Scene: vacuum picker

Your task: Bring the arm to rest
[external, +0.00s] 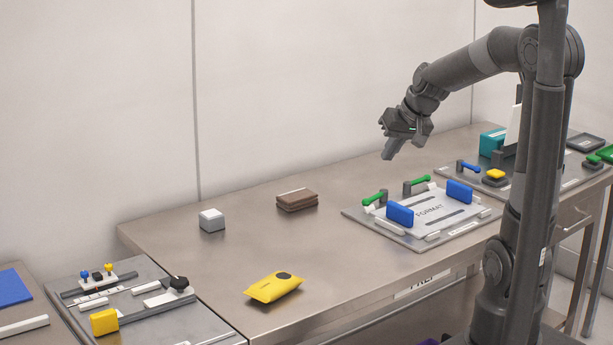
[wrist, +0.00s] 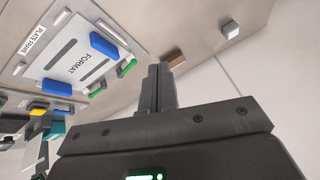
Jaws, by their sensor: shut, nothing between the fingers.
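My gripper (external: 391,153) hangs above the steel table (external: 240,245), pointing down, near the format plate (external: 436,208) but apart from everything. Its fingers are together and empty; in the wrist view the closed fingers (wrist: 160,72) point up the picture. My arm reaches left from the dark column at the right of the external view, with the elbow raised.
The format plate carries blue blocks (external: 400,213) and green handles (external: 417,182). A yellow pouch (external: 272,287), a brown stack (external: 297,199) and a grey-white cube (external: 211,220) lie on the table. A fixture board (external: 145,325) is at lower left.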

